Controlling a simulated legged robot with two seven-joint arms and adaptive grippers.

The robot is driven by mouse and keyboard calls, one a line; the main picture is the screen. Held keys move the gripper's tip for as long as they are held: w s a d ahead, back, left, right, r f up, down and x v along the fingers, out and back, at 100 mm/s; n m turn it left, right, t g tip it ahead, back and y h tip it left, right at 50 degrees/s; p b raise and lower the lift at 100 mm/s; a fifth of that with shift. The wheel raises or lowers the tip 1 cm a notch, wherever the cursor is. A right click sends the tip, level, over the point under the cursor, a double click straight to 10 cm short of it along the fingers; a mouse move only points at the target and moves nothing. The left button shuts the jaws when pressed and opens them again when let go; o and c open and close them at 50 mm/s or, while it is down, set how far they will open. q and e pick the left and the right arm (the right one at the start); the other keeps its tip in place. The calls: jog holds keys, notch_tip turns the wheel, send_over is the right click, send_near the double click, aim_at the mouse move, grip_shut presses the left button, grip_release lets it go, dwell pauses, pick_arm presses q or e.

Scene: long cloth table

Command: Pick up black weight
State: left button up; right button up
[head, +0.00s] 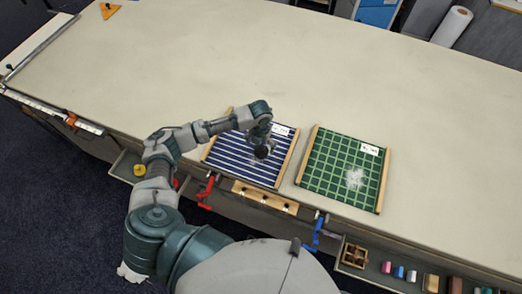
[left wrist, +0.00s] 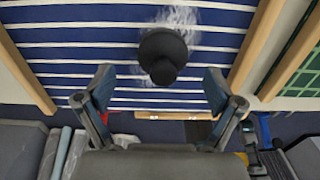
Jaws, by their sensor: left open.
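The black weight (left wrist: 162,55) is a dark round piece with a smaller knob, on the blue cloth with white stripes (left wrist: 60,35) in the left wrist view. In the head view the weight (head: 262,152) is a small dark shape just below my left gripper (head: 262,142), partly hidden by it. In the left wrist view my left gripper (left wrist: 158,92) is open, its two fingers apart on either side, with the weight ahead of the gap between them. No contact shows. My right gripper is not in view.
The striped cloth lies between wooden bars (head: 287,158). To its right is a green checked cloth (head: 335,180) with a white patch and a label. Red clamps (head: 206,190) and blue clamps (head: 318,228) sit along the table's front edge. The table (head: 250,50) behind is clear.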

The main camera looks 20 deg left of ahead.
aim_at(261, 146)
pick_arm(q)
notch_tip(261, 146, down, 3)
jog(key=shift+d+f, duration=0.15)
jog(key=c, duration=1.7)
jog(key=shift+w+r, duration=0.1)
jog(key=shift+r, duration=0.1)
